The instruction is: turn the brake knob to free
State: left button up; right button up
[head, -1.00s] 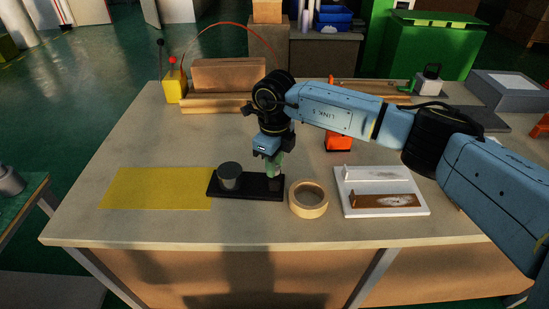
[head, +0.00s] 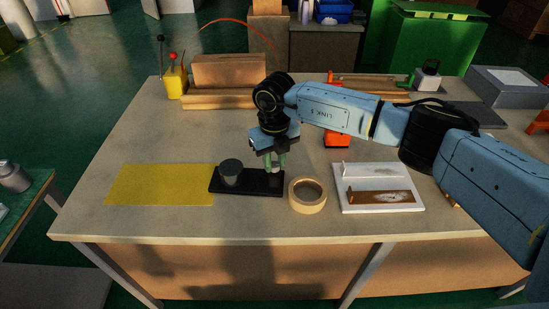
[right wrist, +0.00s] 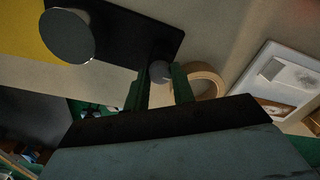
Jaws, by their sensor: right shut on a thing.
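A black base plate (head: 251,187) lies on the bench and carries a large dark grey cylinder (head: 231,170) on its left. A small grey round knob (head: 276,168), which looks like the brake knob, is at the plate's right end. My right gripper (head: 276,164) points down with its green fingers shut on this knob, one on each side. In the right wrist view the knob (right wrist: 159,72) shows between the fingertips, and the cylinder (right wrist: 66,36) stands apart from them. I cannot read any free or locked marking. My left gripper is not in view.
A tape ring (head: 307,195) lies close to the right of the plate, beside a white tray (head: 380,205). A yellow mat (head: 160,184) lies to the left. The left front of the bench is clear.

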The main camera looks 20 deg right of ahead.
aim_at(274, 164)
dwell(0.3)
jog(key=o, duration=1)
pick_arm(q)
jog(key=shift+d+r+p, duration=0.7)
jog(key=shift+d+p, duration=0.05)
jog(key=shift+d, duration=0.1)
pick_arm(e)
notch_tip(274, 164, up, 14)
jog(key=shift+f, duration=0.25)
